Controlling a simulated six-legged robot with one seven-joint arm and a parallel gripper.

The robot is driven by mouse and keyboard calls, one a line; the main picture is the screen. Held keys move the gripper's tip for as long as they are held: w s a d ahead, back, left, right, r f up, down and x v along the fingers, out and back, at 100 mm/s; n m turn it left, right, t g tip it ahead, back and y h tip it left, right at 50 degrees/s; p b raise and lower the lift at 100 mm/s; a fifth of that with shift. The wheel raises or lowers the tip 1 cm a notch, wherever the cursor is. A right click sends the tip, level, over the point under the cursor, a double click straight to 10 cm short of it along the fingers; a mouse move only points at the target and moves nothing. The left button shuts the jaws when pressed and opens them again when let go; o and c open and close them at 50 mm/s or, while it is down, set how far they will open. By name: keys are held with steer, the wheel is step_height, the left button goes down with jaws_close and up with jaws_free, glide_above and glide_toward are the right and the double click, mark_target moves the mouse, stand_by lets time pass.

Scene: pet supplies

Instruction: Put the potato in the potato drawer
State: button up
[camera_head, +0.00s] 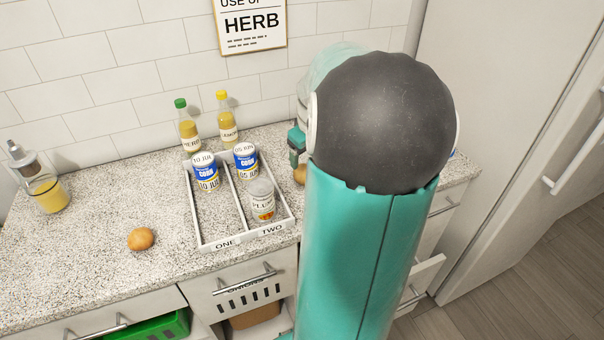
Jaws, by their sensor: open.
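A round golden-brown vegetable (141,239) lies on the speckled counter (95,262), left of the tray. A second brown roundish thing (300,175) is partly hidden behind my arm, right of the tray. I cannot tell for sure which of the two is the potato. My gripper (297,150) shows only in part beside my arm, just above the second brown thing; it is open. A drawer front labelled ONIONS (245,292) is below the tray. A white drawer (426,272) stands pulled out at the right, mostly hidden by my arm; its label is not visible.
A white divided tray (212,246), marked ONE and TWO, holds two corn cans (205,173) and a PLUM jar (261,200). Two bottles (188,128) stand behind it. A green bin (155,328) shows in a lower drawer.

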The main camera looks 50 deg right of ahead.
steer(key=x, duration=0.3)
steer(key=shift+w+f, duration=0.1)
steer(key=shift+f, duration=0.25)
steer(key=shift+w+a+x, duration=0.1)
steer(key=shift+w+x, duration=0.05)
steer(key=shift+x, duration=1.15)
steer(key=shift+w+a+x, duration=0.1)
steer(key=shift+w+x, duration=0.1)
steer(key=shift+x, duration=1.15)
steer(key=c, duration=1.2)
steer(key=shift+c, duration=0.2)
steer(key=shift+r, duration=0.1)
